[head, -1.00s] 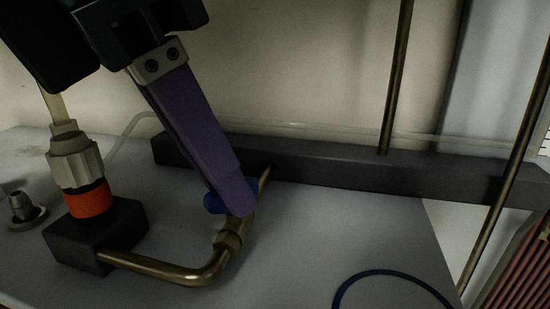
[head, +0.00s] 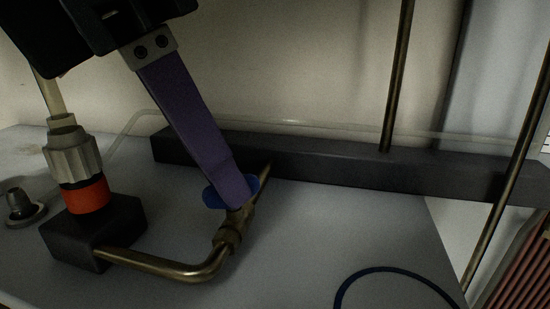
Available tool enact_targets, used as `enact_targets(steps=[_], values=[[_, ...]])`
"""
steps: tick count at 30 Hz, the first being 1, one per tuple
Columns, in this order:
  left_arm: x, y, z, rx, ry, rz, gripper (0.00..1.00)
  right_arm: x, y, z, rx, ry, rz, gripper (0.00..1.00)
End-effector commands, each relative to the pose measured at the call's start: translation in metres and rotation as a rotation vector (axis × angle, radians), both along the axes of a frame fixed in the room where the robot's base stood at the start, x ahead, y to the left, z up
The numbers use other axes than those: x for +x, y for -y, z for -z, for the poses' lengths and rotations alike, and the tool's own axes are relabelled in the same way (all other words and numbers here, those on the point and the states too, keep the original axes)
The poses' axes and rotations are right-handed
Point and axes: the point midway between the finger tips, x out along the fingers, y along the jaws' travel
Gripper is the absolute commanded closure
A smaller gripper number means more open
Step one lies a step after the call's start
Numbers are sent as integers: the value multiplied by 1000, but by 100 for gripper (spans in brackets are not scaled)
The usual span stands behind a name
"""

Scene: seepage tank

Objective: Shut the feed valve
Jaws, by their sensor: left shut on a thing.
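The feed valve is a brass body (head: 230,233) on a bent brass pipe (head: 165,267), with a blue handle (head: 251,187) on top. My left gripper (head: 231,192), with purple fingers, comes down from the upper left and is shut on the blue handle. The fingers hide the middle of the handle; its blue ends show on both sides of them. My right gripper is not in view.
A dark block (head: 125,222) with a red-orange collar (head: 88,196) and grey ribbed fitting (head: 75,155) stands at the left. A long dark bar (head: 330,168) runs behind the valve. Metal rods (head: 397,80) rise at the right. A blue tube loop (head: 390,269) lies in front.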

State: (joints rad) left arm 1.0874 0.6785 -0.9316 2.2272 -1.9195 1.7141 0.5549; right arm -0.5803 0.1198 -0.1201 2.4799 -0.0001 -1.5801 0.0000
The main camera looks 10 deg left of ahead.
Motion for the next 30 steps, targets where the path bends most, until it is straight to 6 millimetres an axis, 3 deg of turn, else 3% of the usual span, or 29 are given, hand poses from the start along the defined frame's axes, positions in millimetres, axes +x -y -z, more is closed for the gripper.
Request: enact_targets(steps=[12,30], values=[[4,-2,2,-2,0,337,100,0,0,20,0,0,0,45],[7,-3,0,-1,-1,771,100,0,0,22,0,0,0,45]])
